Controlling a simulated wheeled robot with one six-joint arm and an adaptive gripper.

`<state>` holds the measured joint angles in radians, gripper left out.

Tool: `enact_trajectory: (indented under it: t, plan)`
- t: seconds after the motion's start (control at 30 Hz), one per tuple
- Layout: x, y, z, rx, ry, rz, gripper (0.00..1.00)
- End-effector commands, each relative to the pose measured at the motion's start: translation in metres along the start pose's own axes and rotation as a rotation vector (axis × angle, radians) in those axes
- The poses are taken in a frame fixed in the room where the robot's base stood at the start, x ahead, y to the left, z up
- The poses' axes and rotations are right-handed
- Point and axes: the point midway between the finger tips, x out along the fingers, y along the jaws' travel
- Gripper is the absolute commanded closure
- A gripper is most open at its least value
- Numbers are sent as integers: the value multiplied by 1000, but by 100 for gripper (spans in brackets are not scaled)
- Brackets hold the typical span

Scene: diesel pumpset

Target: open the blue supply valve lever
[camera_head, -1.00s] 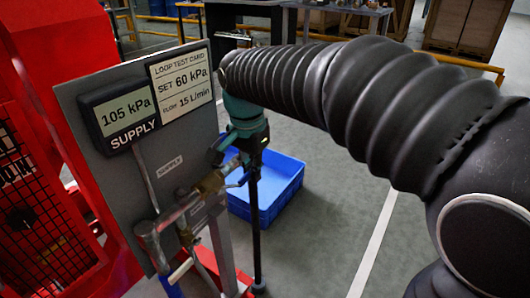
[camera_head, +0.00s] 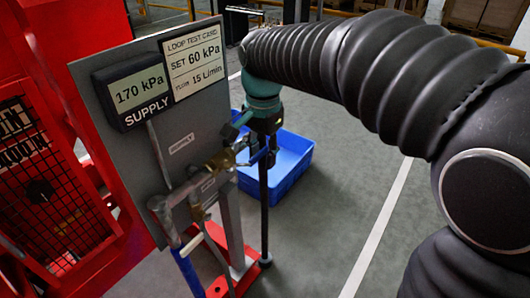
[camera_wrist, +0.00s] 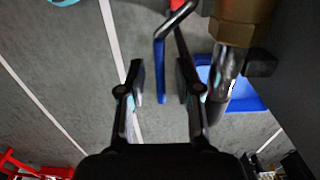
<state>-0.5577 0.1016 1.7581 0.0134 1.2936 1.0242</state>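The blue supply valve lever (camera_wrist: 160,72) shows in the wrist view as a blue-sleeved handle on a bent dark rod. The rod runs up towards the brass valve body (camera_wrist: 238,32), which also shows in the head view (camera_head: 221,161) on the front of the grey panel. My gripper (camera_wrist: 160,78) is open. Its two black fingers appear on either side of the blue handle, with a gap on each side; I cannot tell whether the handle is at fingertip depth. In the head view my wrist hangs beside the valve and the fingers are hard to make out.
The grey panel (camera_head: 190,125) carries a supply gauge (camera_head: 138,92) reading 170 kPa and a test card (camera_head: 193,60) saying SET 60 kPa. Pipework (camera_head: 175,200) projects below. A blue crate (camera_head: 300,160) stands behind on the floor. A red guarded machine (camera_head: 50,200) is left.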

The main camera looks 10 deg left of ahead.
Motion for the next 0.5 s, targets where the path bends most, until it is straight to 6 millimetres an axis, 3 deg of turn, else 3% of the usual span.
enact_trajectory:
  t: [0.27,0.5]
  plan:
    - [-6,0,-1,1,2,-3,67]
    - [-43,0,-1,2,4,-6,67]
